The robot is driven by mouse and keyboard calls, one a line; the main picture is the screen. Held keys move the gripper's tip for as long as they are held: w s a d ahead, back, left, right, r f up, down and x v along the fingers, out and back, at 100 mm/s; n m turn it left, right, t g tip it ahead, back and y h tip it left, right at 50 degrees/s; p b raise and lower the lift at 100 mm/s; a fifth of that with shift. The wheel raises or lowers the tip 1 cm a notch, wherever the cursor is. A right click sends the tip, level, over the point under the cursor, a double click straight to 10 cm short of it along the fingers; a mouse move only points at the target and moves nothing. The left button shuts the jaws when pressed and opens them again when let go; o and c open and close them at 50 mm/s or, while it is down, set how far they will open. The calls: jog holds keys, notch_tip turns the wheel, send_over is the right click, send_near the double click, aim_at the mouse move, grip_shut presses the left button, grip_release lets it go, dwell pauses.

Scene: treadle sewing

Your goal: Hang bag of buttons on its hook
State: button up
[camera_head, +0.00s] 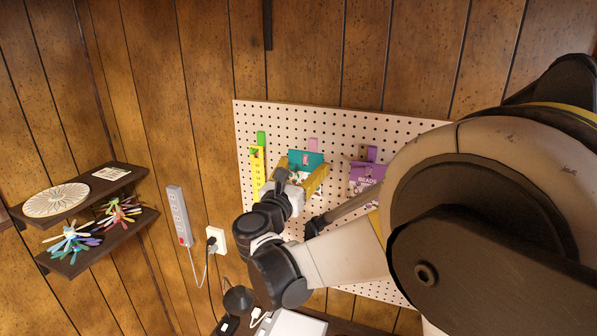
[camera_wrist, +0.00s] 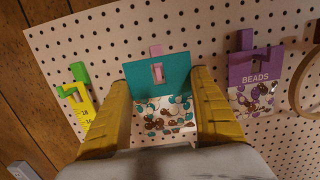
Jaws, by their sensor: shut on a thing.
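The bag of buttons (camera_wrist: 164,116) has a teal header card (camera_wrist: 142,73) and a clear lower part showing brown, white and teal buttons. In the head view the bag (camera_head: 300,160) is against the pegboard, partly hidden by my gripper (camera_head: 294,180). My gripper's two yellow fingers stand at the bag's left and right edges, shut on it. A pink hook (camera_wrist: 156,49) rises behind the card's top edge; pink also shows in the card's slot. Whether the card's weight rests on the hook cannot be told.
A purple beads bag (camera_wrist: 256,75) hangs on a purple hook to the right. A yellow measuring tape (camera_wrist: 80,105) hangs on a green hook to the left. A round hoop (camera_wrist: 306,82) is at the far right. Shelves (camera_head: 100,240) stand left of the pegboard (camera_head: 350,120).

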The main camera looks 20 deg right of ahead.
jog(key=shift+x, duration=1.35)
jog(key=shift+f, duration=0.15)
jog(key=shift+f+b, duration=0.8)
jog(key=shift+b, duration=0.15)
jog(key=o, duration=1.1)
jog(key=shift+o, duration=0.2)
send_near(305, 171)
jog(key=shift+s+a+f, duration=0.1)
